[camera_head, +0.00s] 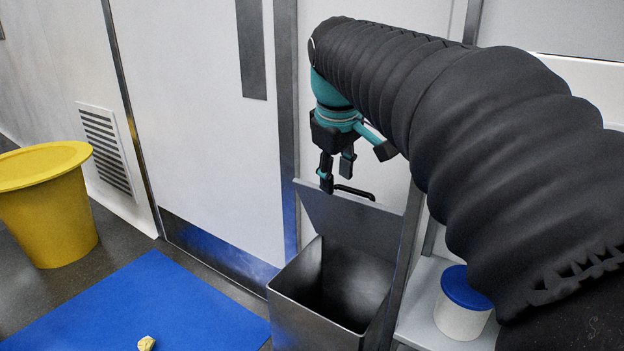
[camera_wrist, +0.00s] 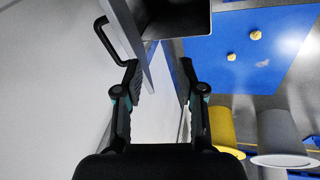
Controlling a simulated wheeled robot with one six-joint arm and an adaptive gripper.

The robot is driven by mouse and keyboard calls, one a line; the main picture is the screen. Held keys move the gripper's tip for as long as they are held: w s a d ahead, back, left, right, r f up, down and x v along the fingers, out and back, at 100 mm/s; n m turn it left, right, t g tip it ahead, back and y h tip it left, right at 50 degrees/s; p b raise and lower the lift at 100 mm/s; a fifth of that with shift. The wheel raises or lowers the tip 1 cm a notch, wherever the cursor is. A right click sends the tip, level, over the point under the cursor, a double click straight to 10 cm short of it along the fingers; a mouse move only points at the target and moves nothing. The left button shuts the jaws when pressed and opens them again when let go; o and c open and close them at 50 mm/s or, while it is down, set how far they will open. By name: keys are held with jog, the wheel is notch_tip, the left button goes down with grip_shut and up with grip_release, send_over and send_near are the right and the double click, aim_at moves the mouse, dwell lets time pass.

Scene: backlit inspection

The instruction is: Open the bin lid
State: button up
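The grey metal bin (camera_head: 308,304) stands against the wall in the head view, with its dark inside visible. Its lid (camera_head: 350,218) is raised and leans steeply up at the back. A black bar handle (camera_head: 356,191) sits at the lid's upper edge; the handle (camera_wrist: 104,42) also shows in the wrist view, left of the fingers. My gripper (camera_head: 336,178) is at the lid's upper edge, beside the handle. In the wrist view my gripper (camera_wrist: 160,68) is open, its fingers wide apart. The left fingertip is close to the handle and lid; I cannot tell whether they touch.
A yellow tub (camera_head: 50,220) stands at the left. A blue mat (camera_head: 150,305) lies in front of the bin with a yellow crumpled piece (camera_head: 146,343) on it. A white container with a blue lid (camera_head: 466,288) stands right of the bin. A wall is close behind the bin.

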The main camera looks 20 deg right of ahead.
aim_at(350, 190)
jog(key=w+d+r+n+g, duration=0.1)
jog(key=w+d+r+n, duration=0.25)
jog(key=w+d, duration=0.4)
jog(key=shift+m+h, duration=0.4)
jog(key=shift+m, duration=0.05)
jog(key=x, duration=0.4)
jog(key=w+a+x, duration=0.1)
jog(key=x, duration=0.4)
jog(key=b+x, duration=0.1)
jog(key=x, duration=0.3)
jog(key=shift+w+a+f, duration=0.15)
jog(key=shift+w+a, duration=0.05)
jog(key=shift+w, duration=0.05)
grip_shut()
